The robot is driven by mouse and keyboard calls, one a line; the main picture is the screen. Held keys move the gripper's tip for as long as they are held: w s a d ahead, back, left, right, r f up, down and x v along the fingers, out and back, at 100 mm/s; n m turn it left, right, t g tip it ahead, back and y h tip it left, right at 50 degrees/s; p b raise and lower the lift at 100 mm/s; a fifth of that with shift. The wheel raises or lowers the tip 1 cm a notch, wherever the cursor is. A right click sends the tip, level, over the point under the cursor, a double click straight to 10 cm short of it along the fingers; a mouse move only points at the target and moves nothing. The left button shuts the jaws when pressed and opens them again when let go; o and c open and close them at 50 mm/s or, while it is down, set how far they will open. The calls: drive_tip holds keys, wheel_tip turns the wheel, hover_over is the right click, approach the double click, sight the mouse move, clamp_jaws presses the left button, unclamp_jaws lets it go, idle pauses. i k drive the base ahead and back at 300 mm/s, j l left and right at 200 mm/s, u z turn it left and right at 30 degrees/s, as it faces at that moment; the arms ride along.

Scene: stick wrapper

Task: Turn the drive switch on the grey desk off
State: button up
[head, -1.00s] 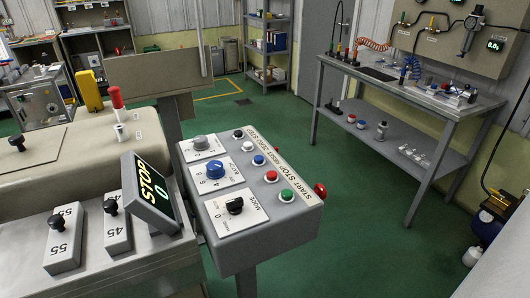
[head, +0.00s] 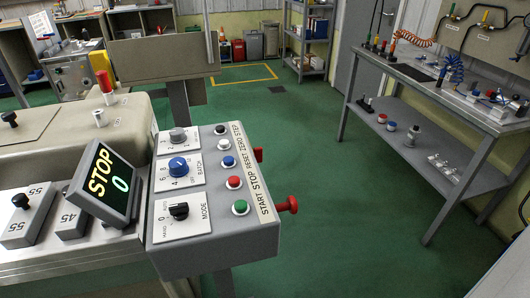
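The grey desk (head: 225,238) is a sloped control console on a post, left of centre in the head view. Its top carries a black MODE knob (head: 178,211), a blue BATCH knob (head: 177,164), a grey knob (head: 178,135) and a row of coloured buttons, with green (head: 240,207) nearest. A red knob on a stem (head: 289,204) and a smaller red part (head: 258,154) stick out from its right side. I cannot read a DRIVE label, so I cannot tell which control is the drive switch. My gripper is not in view.
A grey workbench (head: 432,94) with tools stands at right. Green floor (head: 320,160) between desk and bench is clear. Shelves stand at the back.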

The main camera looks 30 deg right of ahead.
sight(257, 151)
drive_tip(key=l, duration=0.5)
drive_tip(key=k+l, duration=0.15)
drive_tip(key=l, duration=0.8)
drive_tip(key=l+z, duration=0.2)
drive_tip(key=l, duration=0.25)
drive_tip(key=i+l+z, duration=0.2)
drive_tip(key=l, duration=0.25)
drive_tip(key=j, duration=0.3)
drive_tip(key=i+j, duration=0.15)
drive_tip(key=j, duration=0.2)
